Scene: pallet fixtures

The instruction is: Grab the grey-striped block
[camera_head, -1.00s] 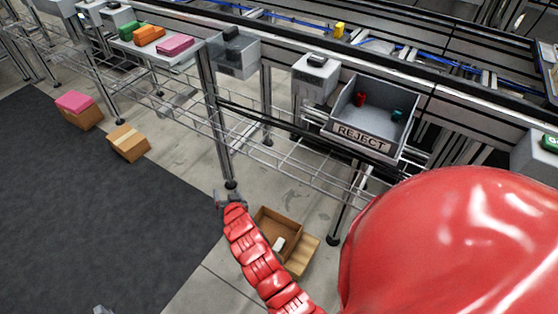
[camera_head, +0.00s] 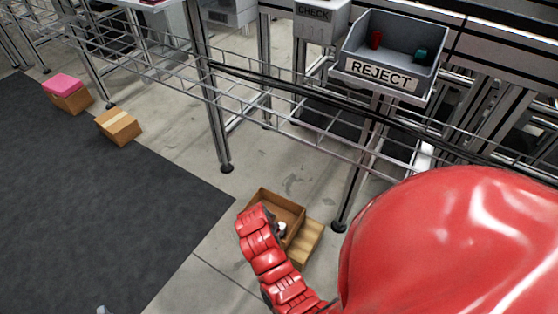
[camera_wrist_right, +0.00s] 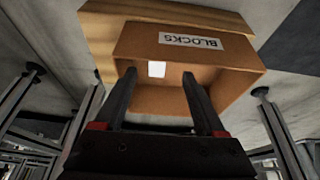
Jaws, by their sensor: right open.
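A small whitish block (camera_wrist_right: 156,69) lies in an open cardboard box (camera_wrist_right: 161,98) labelled BLOCKS. No stripes can be made out on it. In the head view the block (camera_head: 282,229) shows partly beside my red right arm, inside the box (camera_head: 286,209). My right gripper (camera_wrist_right: 159,76) is open and empty. Its two dark fingers point into the box, one on either side of the block in the wrist picture; the remaining gap is unclear. In the head view that gripper is hidden behind the arm. A grey tip at the bottom left (camera_head: 103,310) may be my left gripper.
The box stands by a wooden piece (camera_head: 305,243) on the floor. A wire rack (camera_head: 290,125) with metal legs stands behind. Above it is a grey REJECT bin (camera_head: 384,80) with red and teal items. A dark mat (camera_head: 90,205) covers the left floor.

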